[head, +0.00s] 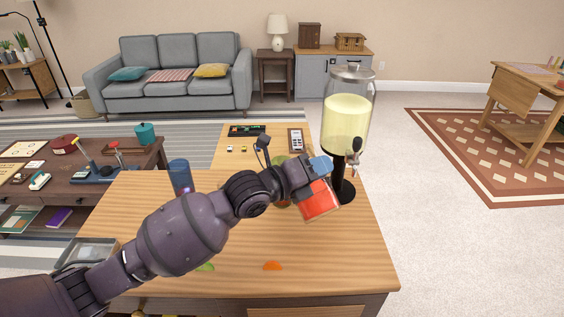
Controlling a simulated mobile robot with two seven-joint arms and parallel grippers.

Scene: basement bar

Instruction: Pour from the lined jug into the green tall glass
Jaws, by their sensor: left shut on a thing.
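My left gripper (318,168) reaches in from the left over the wooden counter. It is shut on a tilted red-orange vessel (320,203), held just left of the drink dispenser's base. I take this vessel for the jug, but no lines show clearly on it. A green thing (280,160) shows just behind my left wrist. It may be the green tall glass, but my arm hides most of it. I cannot tell whether any liquid is flowing. My right gripper is not in view.
A glass dispenser (346,128) of pale yellow drink stands at the counter's right edge, close to my left gripper. A blue tumbler (180,176) stands behind my left arm. An orange piece (272,266) and a green piece (205,267) lie near the front. The counter's front right (345,255) is clear.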

